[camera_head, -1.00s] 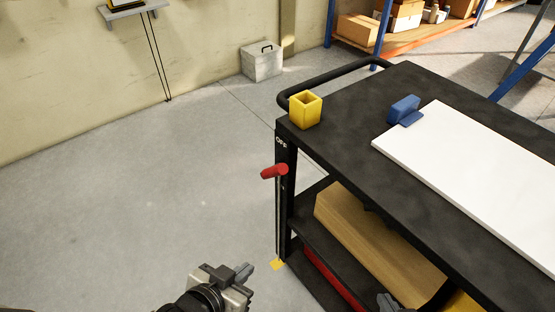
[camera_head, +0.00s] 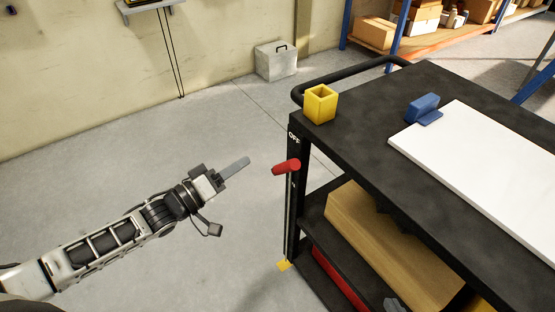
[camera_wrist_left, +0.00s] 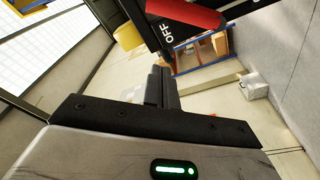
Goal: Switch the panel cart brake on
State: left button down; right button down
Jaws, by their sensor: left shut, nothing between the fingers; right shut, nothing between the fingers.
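The panel cart (camera_head: 345,140) is black and stands at the right. Its brake lever has a red handle (camera_head: 286,167) on a slot down the cart's near-left leg, just below the "OFF" label (camera_head: 294,138). My left gripper (camera_head: 246,162) is shut and empty, a short way left of the red handle and apart from it. In the left wrist view the red handle (camera_wrist_left: 185,13) lies beyond the shut fingers, near the "OFF" label (camera_wrist_left: 168,33). My right gripper (camera_head: 393,304) shows only as a grey tip at the bottom edge, shut.
The cart top holds a yellow open box (camera_head: 320,104), a blue block (camera_head: 423,108) and a white panel (camera_head: 490,160). A wooden block (camera_head: 385,240) lies on the lower shelf. A grey box (camera_head: 276,62) stands by the wall. The floor left of the cart is clear.

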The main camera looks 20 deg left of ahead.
aim_at(286, 168)
pick_arm(q)
jog(key=shift+w, duration=0.1)
jog(key=x, duration=0.9)
jog(key=shift+w+d, duration=0.25)
jog(key=shift+w, duration=0.1)
jog(key=shift+s+d+f, duration=0.45)
jog(key=shift+s+f, duration=0.2)
jog(key=shift+s+d+f, duration=0.5)
jog(key=shift+s+f, duration=0.1)
pick_arm(e)
jog(key=shift+s+d+f, duration=0.1)
jog(key=shift+s+f, duration=0.05)
jog(key=shift+f, duration=0.05)
pick_arm(q)
jog(key=shift+d, duration=0.1)
